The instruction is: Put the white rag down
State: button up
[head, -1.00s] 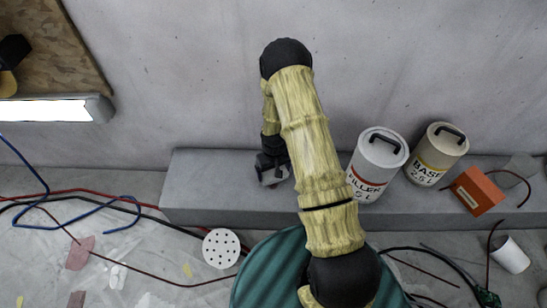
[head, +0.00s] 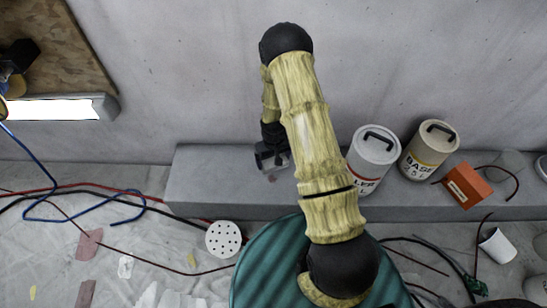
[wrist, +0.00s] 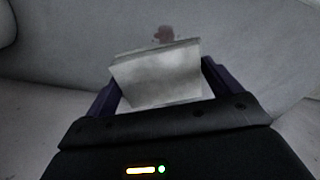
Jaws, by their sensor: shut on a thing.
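The white rag (wrist: 157,75) is a pale, folded, flat-looking piece between the two fingers of my gripper (wrist: 160,84) in the wrist view. My gripper is shut on it. In the head view my gripper (head: 272,158) hangs at the grey ledge (head: 225,185) along the wall, left of the paint cans. The rag is small and dark there, partly hidden by the gripper. I cannot tell whether the rag touches the ledge. A reddish stain (wrist: 163,34) shows on the surface just beyond the rag.
A white FILLER can (head: 374,150) and a beige BASE can (head: 428,148) stand on the ledge, with an orange box (head: 467,186) to their right. The ledge left of my gripper is clear. Cables, a perforated white disc (head: 223,239) and scraps lie on the sheeted floor.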

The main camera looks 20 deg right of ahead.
notch_tip(320, 180, up, 20)
jog(key=w+m+p, duration=0.1)
jog(key=p, duration=0.4)
jog(key=shift+w+a+r, duration=0.15)
jog(key=shift+a+r, duration=0.05)
jog(key=shift+a, duration=0.2)
